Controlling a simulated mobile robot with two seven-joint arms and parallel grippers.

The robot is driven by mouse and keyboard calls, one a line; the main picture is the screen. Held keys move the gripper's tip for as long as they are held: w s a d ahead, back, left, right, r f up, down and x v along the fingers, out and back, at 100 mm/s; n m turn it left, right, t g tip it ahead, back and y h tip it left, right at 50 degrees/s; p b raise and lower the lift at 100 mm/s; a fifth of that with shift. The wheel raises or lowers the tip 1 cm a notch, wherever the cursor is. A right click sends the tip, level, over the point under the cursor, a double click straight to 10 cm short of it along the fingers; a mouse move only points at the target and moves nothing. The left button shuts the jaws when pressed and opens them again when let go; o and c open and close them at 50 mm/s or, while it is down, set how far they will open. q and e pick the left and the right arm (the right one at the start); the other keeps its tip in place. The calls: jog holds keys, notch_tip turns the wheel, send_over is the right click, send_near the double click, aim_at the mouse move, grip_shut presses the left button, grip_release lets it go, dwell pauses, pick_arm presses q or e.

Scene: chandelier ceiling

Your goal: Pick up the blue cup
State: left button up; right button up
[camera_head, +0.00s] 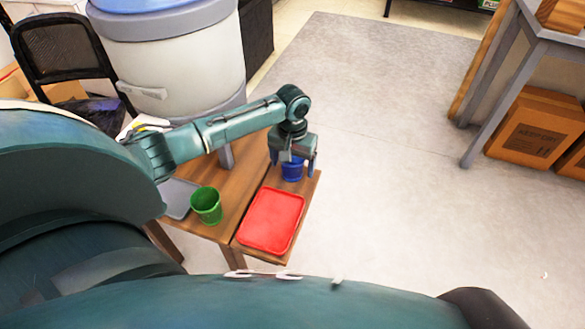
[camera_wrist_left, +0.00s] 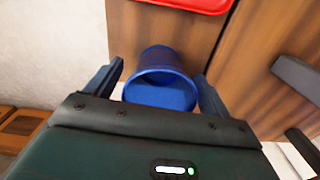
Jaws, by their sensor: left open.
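The blue cup (camera_head: 292,170) stands on the wooden table (camera_head: 228,226), near its far right corner. My left gripper (camera_head: 296,172) is over the cup from above, its fingers on either side. In the left wrist view the cup (camera_wrist_left: 162,80) lies between the two open fingers (camera_wrist_left: 160,85), with its open rim toward the camera. A small gap shows on each side of the cup. The cup's lower part is partly hidden by its own rim in the wrist view. My right gripper is in neither view.
A red tray (camera_head: 271,220) lies on the table in front of the cup. A green cup (camera_head: 206,205) and a grey tray (camera_head: 177,198) are to the left. A large white bin (camera_head: 180,70) stands behind the table. Open floor (camera_head: 400,190) lies to the right.

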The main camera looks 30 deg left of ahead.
pick_arm(q)
jog(key=shift+c, duration=0.4)
jog(key=c, duration=1)
jog(key=shift+o, duration=0.2)
jog(key=shift+r, duration=0.15)
